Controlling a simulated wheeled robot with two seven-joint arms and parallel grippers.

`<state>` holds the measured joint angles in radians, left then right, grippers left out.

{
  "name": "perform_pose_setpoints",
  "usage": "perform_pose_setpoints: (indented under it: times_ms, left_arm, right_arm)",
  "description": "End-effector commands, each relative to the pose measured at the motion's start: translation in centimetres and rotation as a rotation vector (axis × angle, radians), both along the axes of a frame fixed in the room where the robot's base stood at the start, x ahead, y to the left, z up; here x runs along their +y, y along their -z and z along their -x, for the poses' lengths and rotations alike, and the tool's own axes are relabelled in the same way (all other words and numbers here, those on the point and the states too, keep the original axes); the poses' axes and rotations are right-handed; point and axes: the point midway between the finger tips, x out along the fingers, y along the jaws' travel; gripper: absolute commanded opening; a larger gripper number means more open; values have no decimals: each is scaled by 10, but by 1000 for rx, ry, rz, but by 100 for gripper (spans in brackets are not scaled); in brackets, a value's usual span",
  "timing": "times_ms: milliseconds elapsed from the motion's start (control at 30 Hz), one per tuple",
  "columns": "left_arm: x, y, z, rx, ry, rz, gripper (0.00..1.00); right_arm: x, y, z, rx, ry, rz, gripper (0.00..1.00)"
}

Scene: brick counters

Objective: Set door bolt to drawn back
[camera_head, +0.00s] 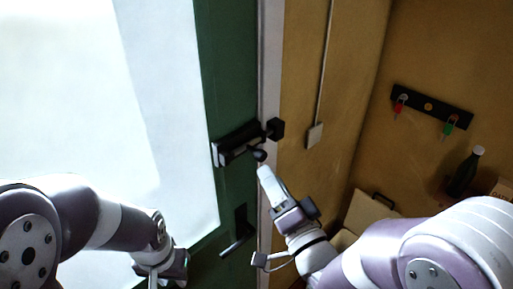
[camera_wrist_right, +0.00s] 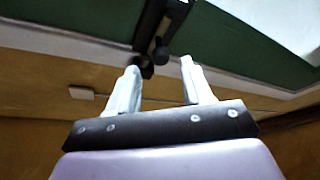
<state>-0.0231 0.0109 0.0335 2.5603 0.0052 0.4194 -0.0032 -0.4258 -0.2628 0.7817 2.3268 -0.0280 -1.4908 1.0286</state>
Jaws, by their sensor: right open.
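The black door bolt (camera_head: 236,144) is mounted on the green door (camera_head: 228,70), near its edge. Its dark round knob (camera_head: 259,155) sticks out at the end nearer the frame. A black keeper (camera_head: 275,128) sits on the door frame, close to the bolt's end; I cannot tell if the bar is inside it. My right gripper (camera_head: 264,173) is open just below the knob. In the right wrist view the bolt (camera_wrist_right: 151,22) and knob (camera_wrist_right: 160,53) lie just beyond and between the two open fingertips (camera_wrist_right: 160,68); contact is unclear. My left gripper (camera_head: 167,268) is low left, its jaws unclear.
A black door handle (camera_head: 238,236) is below the bolt. A pale frame post (camera_head: 270,60) borders the door. On the right wall hang a key rack (camera_head: 430,106) and a switch with conduit (camera_head: 315,135). A dark bottle (camera_head: 465,172) stands far right.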

Motion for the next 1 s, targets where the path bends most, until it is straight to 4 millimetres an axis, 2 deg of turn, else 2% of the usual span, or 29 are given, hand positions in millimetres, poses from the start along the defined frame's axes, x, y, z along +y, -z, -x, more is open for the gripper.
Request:
perform_pose_setpoints:
  times_ms: [33,100,300,500,767,900,933,1000]
  left_arm:
    - [0,-11,0,-1,0,0,33]
    - [0,-18,0,-1,0,0,33]
    - [0,-31,0,-1,0,0,33]
    - [0,-35,0,-1,0,0,33]
    - [0,-35,0,-1,0,0,33]
    - [0,-35,0,-1,0,0,33]
    - [0,-35,0,-1,0,0,33]
    - [0,-35,0,-1,0,0,33]
  right_arm:
    - [6,-9,-12,0,0,0,50]
    - [13,-12,-27,2,0,2,50]
    - [28,-18,-59,1,1,2,50]
    - [35,-19,-72,1,1,2,50]
    - [35,-18,-73,0,2,3,50]
    - [35,-18,-73,0,2,3,5]
    - [35,-18,-73,0,1,3,0]
    - [35,-18,-73,0,1,3,0]
